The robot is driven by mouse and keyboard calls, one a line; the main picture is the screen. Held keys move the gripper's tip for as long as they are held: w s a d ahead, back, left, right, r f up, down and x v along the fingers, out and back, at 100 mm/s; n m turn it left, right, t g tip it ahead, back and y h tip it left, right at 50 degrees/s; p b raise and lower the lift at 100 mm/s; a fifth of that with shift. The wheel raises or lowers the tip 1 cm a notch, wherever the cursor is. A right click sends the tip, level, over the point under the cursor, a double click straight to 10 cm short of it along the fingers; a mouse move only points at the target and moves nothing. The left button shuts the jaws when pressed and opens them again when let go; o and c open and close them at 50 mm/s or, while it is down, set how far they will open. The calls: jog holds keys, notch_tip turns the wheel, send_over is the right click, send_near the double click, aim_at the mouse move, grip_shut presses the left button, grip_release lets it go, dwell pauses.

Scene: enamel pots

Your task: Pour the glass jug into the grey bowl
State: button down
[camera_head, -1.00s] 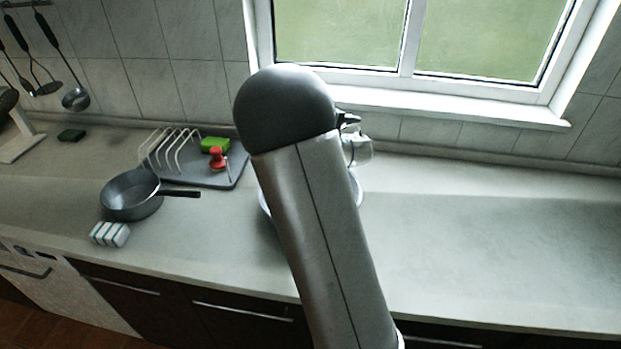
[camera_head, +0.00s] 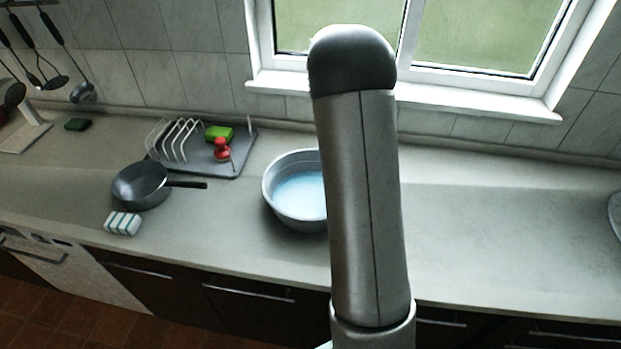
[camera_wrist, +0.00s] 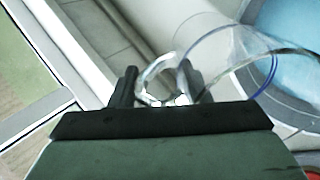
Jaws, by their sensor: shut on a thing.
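The grey bowl (camera_head: 284,217) stands on the counter in the head view, with pale blue liquid in it; my arm covers its right part. In the wrist view the bowl (camera_wrist: 289,106) and its blue inside show at the upper right. My gripper (camera_wrist: 157,78) is shut on the handle of the clear glass jug (camera_wrist: 213,62). The jug extends to the right of the fingers, its blue-tinted rim overlapping the bowl's edge in this view. I cannot tell the jug's tilt or contents. In the head view my arm hides gripper and jug.
The counter (camera_head: 500,230) right of my arm is mostly clear.

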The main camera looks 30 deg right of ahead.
jog(key=d+f+g+y, duration=0.1)
jog(key=d+f+y, duration=0.3)
jog(key=y, duration=0.3)
jog(key=shift+w+d+f, duration=0.3)
jog(key=shift+w+d, duration=0.15)
jog(key=shift+d, duration=0.45)
